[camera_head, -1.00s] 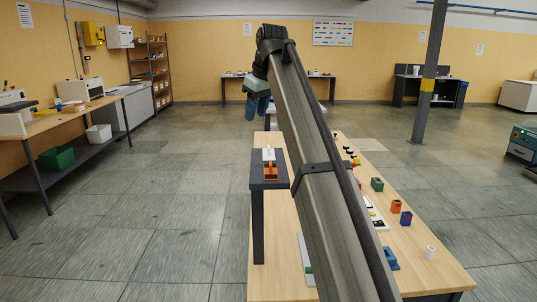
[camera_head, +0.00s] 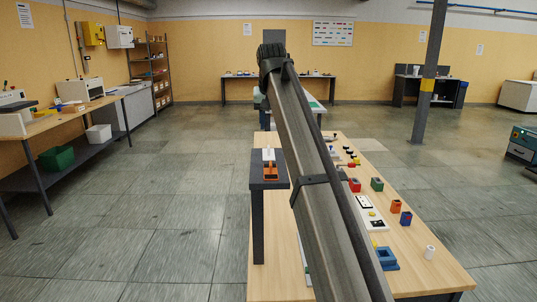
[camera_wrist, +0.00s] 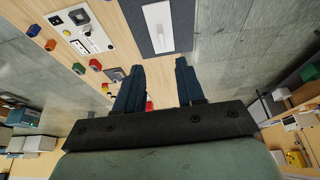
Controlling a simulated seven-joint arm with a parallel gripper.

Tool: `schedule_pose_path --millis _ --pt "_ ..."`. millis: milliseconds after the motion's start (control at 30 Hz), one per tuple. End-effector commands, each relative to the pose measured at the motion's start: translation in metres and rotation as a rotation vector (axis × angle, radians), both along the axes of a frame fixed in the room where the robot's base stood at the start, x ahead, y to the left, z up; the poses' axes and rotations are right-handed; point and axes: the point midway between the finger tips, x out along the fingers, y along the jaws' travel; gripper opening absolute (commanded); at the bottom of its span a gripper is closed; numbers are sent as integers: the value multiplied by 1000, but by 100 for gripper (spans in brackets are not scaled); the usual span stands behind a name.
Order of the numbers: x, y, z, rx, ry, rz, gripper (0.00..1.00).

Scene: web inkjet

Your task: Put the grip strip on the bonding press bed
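My gripper (camera_wrist: 160,72) shows in the wrist view as two dark blue fingers, spread apart with nothing between them. In the head view my own arm hides most of it. Beyond the fingertips lies a dark grey slab with a pale plate (camera_wrist: 158,40) and a raised white bar on it; I cannot tell whether this is the grip strip or part of the press. In the head view a dark stand (camera_head: 257,184) at the table's left edge bears a white piece (camera_head: 268,154) and an orange block (camera_head: 270,173). I cannot clearly identify the grip strip or the bonding press bed.
The wooden table (camera_head: 425,265) carries a blue block (camera_head: 386,258), a white cylinder (camera_head: 429,252), a green block (camera_head: 377,184), an orange block (camera_head: 396,206) and a white control panel (camera_head: 376,225). Open floor lies left of the table. A grey pillar (camera_head: 430,75) stands at the back right.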

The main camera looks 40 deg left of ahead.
Motion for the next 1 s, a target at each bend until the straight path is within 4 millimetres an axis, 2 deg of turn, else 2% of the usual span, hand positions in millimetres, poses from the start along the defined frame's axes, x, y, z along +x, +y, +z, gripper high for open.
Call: schedule_pose_path --millis 33,200,467,800,1000 --pt "2 2 -11 -2 2 0 38" --pt "9 9 -33 -2 1 1 38" --pt "11 13 -45 0 0 1 38" --pt "18 24 -83 0 0 1 38" --pt "20 26 -87 0 0 1 38"
